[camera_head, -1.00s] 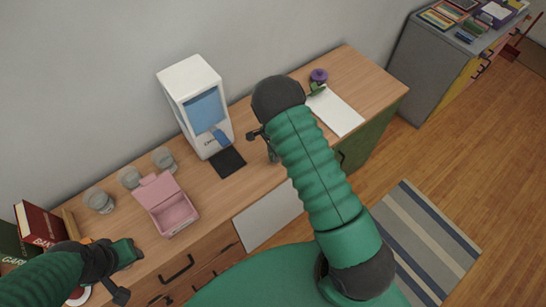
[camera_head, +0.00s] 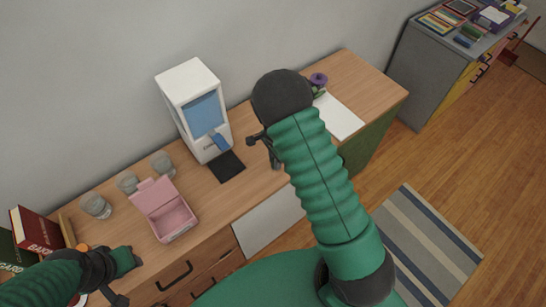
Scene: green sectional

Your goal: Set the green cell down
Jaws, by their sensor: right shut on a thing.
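My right gripper (camera_head: 264,149) is over the desk, just right of the white dispenser and its dark tray. It is shut, but what it holds is hidden by my own wrist and too small to make out. I cannot clearly see the green cell in the jaws. A small green thing (camera_head: 319,93) lies by a purple round object (camera_head: 318,79) at the back right of the desk; I cannot tell what it is. My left gripper (camera_head: 128,277) is low at the left, in front of the pink box, and its jaws are unclear.
The wooden desk (camera_head: 262,180) holds the white dispenser (camera_head: 194,110), a dark tray (camera_head: 226,166), an open pink box (camera_head: 165,210), several glasses (camera_head: 96,206) and red books (camera_head: 36,230). White paper (camera_head: 338,117) lies at the right. Bare wood shows between tray and paper.

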